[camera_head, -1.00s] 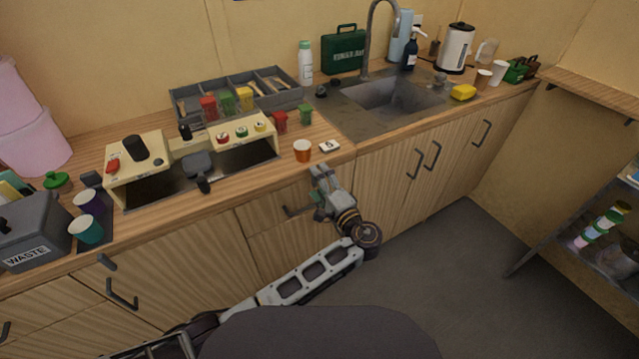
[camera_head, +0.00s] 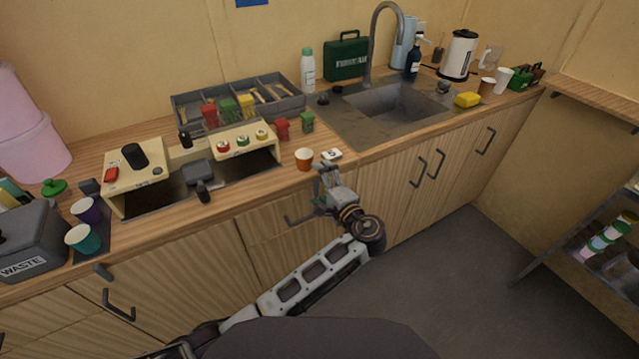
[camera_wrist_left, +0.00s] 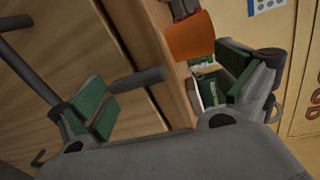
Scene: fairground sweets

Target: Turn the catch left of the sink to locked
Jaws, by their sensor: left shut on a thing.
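The catch shows in the left wrist view as a short dark grey lever (camera_wrist_left: 137,78) on the wooden cabinet front, just below the counter edge. In the head view my left gripper (camera_head: 322,178) is at the cabinet front, left of the sink (camera_head: 385,101), and hides the catch. Whether the catch is turned to locked cannot be told. My right gripper is not in view.
An orange cup (camera_head: 304,159) and a small white item (camera_head: 332,155) stand on the counter just above my left gripper. A dark drawer handle (camera_head: 300,219) juts out below left. The waste bin (camera_head: 30,240) is far left. The floor (camera_head: 440,270) at right is clear.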

